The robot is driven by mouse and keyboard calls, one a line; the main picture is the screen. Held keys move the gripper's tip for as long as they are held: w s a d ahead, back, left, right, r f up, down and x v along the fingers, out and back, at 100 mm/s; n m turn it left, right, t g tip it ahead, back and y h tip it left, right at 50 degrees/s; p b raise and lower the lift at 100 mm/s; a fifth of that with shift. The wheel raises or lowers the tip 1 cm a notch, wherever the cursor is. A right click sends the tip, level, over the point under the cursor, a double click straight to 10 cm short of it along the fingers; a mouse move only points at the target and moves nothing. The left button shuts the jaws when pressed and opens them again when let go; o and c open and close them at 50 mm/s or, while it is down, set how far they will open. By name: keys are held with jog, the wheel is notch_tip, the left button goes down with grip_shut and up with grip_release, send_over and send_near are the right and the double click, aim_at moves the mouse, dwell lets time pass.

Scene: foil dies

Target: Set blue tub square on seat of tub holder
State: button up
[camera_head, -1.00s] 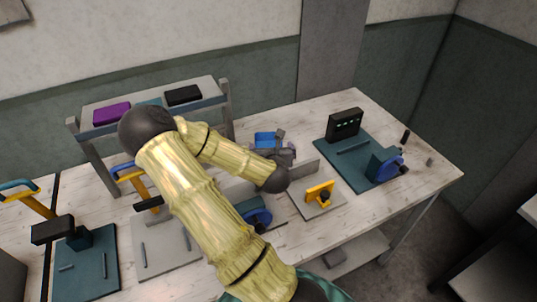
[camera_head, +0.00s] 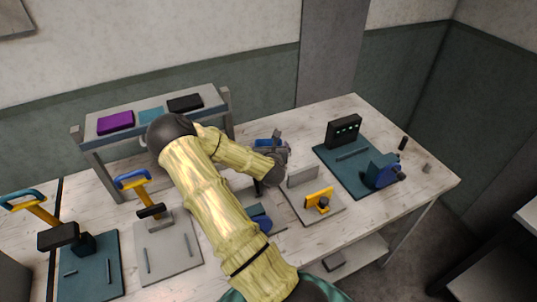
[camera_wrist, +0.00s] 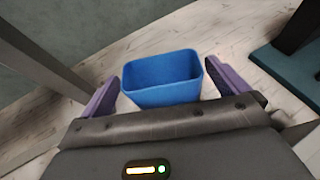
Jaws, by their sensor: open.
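The blue tub (camera_wrist: 163,80) is an open-topped box standing upright on the table in the wrist view. My gripper (camera_wrist: 165,92) is open, with one purple finger to the left of the tub and one to the right. Gaps show between the fingers and the tub's sides, and the fingers are not closed on it. In the head view the tub (camera_head: 264,143) is partly hidden by my gripper (camera_head: 272,146), behind the end of my arm. I cannot tell for certain which fixture is the tub holder; a grey plate with an upright wall and yellow piece (camera_head: 318,200) stands nearer the front.
A teal board with a black box (camera_head: 343,131) and a blue clamp (camera_head: 381,171) lies to the right. A raised shelf (camera_head: 95,127) holds purple, teal and black slabs at the back left. Presses with yellow levers (camera_head: 138,183) stand left. Part of the table is behind my arm.

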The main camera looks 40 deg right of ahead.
jog(key=shift+x, duration=1.4)
jog(key=c, duration=1.1)
jog(key=shift+o, duration=0.2)
notch_tip(320, 180, up, 10)
jog(key=b, duration=0.1)
